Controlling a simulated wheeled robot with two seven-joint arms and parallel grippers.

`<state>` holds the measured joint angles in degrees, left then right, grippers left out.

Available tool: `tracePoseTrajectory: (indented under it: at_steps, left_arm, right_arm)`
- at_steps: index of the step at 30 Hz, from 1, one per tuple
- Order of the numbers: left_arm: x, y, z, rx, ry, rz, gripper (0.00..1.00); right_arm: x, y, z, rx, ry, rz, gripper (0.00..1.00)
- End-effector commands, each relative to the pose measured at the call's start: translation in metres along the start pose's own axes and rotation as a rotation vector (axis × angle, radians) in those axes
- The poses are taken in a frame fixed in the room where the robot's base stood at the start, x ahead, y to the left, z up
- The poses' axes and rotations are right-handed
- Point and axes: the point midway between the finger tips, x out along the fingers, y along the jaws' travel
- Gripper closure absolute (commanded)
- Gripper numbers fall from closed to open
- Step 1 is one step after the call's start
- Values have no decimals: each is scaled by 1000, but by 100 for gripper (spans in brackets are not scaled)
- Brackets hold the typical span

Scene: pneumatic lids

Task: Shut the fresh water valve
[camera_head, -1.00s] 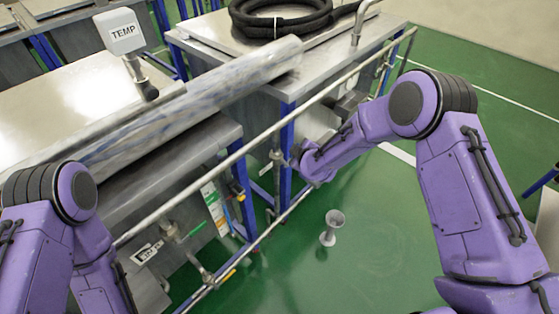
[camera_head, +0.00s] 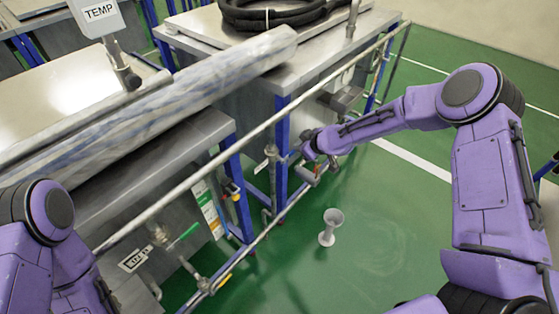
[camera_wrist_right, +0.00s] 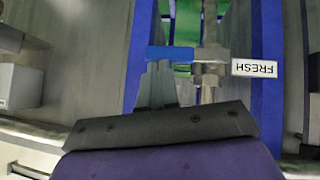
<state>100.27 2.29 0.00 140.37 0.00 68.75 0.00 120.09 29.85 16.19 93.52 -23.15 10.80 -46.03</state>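The fresh water valve (camera_wrist_right: 210,75) stands on a vertical pipe in the right wrist view, beside a white FRESH label (camera_wrist_right: 262,68). Its blue lever handle (camera_wrist_right: 170,53) lies crosswise, pointing left from the valve body. My right gripper (camera_wrist_right: 156,80) has its grey fingers close together just at the handle; I cannot tell whether they touch it. In the head view my right gripper (camera_head: 296,157) is beside the valve (camera_head: 270,153), at the blue frame post. The left arm (camera_head: 45,235) comes in at the lower left, with its gripper out of view.
A long metal rail (camera_head: 225,160) crosses in front of the steel tanks. A white funnel (camera_head: 331,225) stands on the green floor. A black hose (camera_head: 270,14) lies on the back tank. Floor at right is clear.

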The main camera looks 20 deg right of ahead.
Motion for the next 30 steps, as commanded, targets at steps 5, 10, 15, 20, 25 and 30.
tracePoseTrajectory:
  at_steps: [5, 10, 15, 20, 25, 30]
  left_arm:
    - [2, 0, 1, 0, 0, 0, 100]
    - [2, 0, 1, 0, 0, 0, 100]
    - [2, 0, 1, 0, 0, 0, 100]
    - [-2, 0, -1, 0, 0, 0, 100]
    - [-27, -2, -11, 0, 0, 0, 100]
    - [-19, -2, -8, 0, 0, 0, 100]
  right_arm:
    - [1, 1, 1, 0, 0, 1, 100]
    - [1, 1, 2, 0, 0, 1, 100]
    - [1, 1, 2, 0, 0, 1, 100]
    - [-3, 2, -2, -1, 0, 1, 100]
    - [-25, 8, -28, -3, 2, -1, 100]
    - [-56, 13, -29, -2, 6, 0, 100]
